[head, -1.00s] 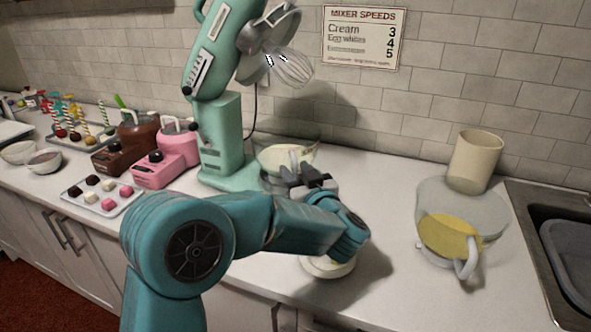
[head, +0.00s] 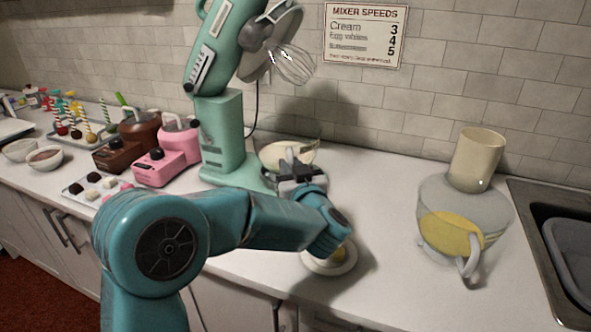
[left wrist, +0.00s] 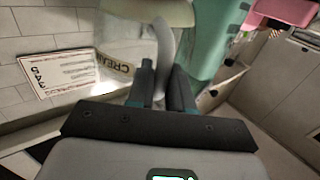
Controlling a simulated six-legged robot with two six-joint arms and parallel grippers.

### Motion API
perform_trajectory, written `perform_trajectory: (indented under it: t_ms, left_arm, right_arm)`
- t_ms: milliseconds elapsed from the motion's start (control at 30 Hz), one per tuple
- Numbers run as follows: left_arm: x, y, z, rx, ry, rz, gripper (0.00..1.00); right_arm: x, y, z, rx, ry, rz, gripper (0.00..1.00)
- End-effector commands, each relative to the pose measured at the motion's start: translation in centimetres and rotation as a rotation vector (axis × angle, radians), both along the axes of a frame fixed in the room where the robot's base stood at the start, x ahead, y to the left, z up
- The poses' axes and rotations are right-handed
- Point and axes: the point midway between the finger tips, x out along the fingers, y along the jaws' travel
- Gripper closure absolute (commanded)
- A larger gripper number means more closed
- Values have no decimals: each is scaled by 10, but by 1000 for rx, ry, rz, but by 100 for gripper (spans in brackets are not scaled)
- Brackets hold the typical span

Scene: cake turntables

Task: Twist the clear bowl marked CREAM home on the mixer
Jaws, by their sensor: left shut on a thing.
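The clear bowl (head: 274,156) with pale cream in it sits low at the mint-green mixer (head: 222,135), in front of its column. Whether it is locked on the base is hidden by my gripper. The mixer's head is tilted up, with the whisk (head: 293,66) clear above the bowl. My left gripper (head: 293,166) is shut on the bowl's handle. In the left wrist view, the handle (left wrist: 164,48) runs down between the fingers (left wrist: 160,85), and the CREAM label (left wrist: 115,65) shows on the bowl beside it. My right gripper is out of view.
A second clear bowl (head: 440,200) with yellow contents stands at right, before a beige canister (head: 477,160) and the sink (head: 560,250). A small white dish (head: 342,266) lies under my forearm.

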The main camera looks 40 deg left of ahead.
Motion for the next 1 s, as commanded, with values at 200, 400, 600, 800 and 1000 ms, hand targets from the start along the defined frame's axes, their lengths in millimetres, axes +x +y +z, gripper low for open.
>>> perform_trajectory:
  t_ms: [200,400,600,800,1000]
  left_arm:
    - [-3,3,0,0,-1,-32,100]
    - [-3,3,0,0,-1,-33,100]
    - [-9,11,-1,1,-3,-93,100]
    - [-12,16,0,1,-2,-149,100]
    - [-12,16,0,0,-1,-154,100]
  right_arm:
    - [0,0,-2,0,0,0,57]
    - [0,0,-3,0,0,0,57]
    - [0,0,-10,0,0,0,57]
    - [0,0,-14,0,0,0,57]
    - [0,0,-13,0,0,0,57]
